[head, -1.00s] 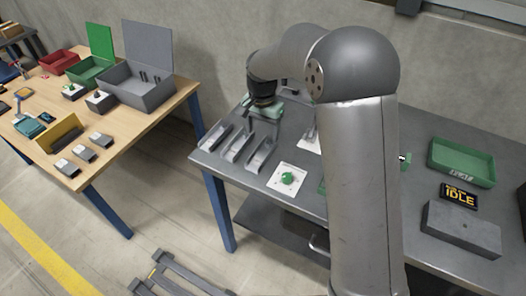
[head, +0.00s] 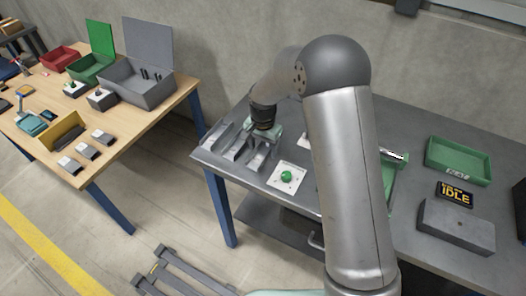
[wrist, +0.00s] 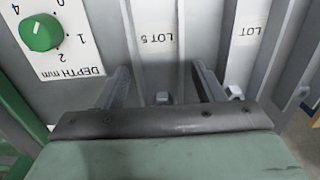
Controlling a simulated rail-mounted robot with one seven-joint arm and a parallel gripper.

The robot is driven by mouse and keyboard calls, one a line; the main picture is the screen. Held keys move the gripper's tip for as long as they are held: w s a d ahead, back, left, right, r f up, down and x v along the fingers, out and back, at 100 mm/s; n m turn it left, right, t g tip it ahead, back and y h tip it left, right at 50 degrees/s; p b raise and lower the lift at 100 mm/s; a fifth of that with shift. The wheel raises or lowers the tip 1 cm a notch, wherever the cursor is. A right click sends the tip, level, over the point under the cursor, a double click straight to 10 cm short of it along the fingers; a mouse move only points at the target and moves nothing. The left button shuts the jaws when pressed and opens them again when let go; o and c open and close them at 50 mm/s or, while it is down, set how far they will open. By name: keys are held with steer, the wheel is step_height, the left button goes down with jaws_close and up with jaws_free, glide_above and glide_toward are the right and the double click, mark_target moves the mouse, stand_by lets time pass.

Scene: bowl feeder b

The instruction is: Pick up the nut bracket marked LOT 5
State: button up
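The channel marked LOT 5 (wrist: 155,35) is a long grey holder with a white label, in the upper middle of the wrist view. A small grey nut-like part (wrist: 162,98) shows at its near end; the rest of the bracket is hard to make out. My gripper (wrist: 163,82) is open, with one finger on each side of that part and no visible grip on it. In the head view my gripper (head: 257,150) is low over the rightmost grey holder (head: 255,163) on the metal table and partly hides it.
A second channel marked LOT (wrist: 248,30), its number unclear, lies close on the right, with another small part (wrist: 235,93) beside my right finger. A green dial on a white plate (head: 287,176) stands close by. A green tray (head: 460,162) and IDLE display (head: 455,193) are farther right.

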steer(key=c, duration=0.8)
steer(key=shift+r, duration=0.15)
